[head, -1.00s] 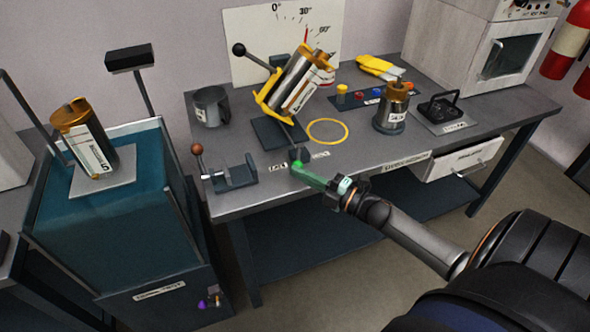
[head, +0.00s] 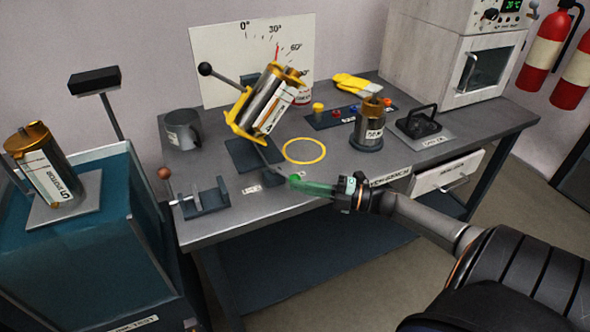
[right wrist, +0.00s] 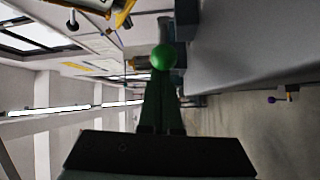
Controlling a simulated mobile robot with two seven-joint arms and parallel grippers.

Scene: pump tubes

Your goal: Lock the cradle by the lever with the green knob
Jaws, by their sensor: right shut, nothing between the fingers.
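The yellow cradle (head: 238,131) stands tilted on its dark base on the bench and holds a silver cylinder (head: 265,97) with a white label. The lever's green knob (head: 294,179) is at the bench's front edge, below the cradle. My right gripper (head: 306,184) is shut with nothing between its fingers, its tips right at the knob. In the right wrist view the green knob (right wrist: 164,57) shows just beyond the fingertips (right wrist: 162,80); whether they touch cannot be told. The lever's rod is mostly hidden. My left gripper is not in view.
A black-knobbed handle (head: 205,69) sticks out at the cradle's upper left. A brown-knobbed clamp fixture (head: 205,198) stands left of the lever. A yellow ring (head: 304,151) lies flat on the bench, right of the cradle base.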

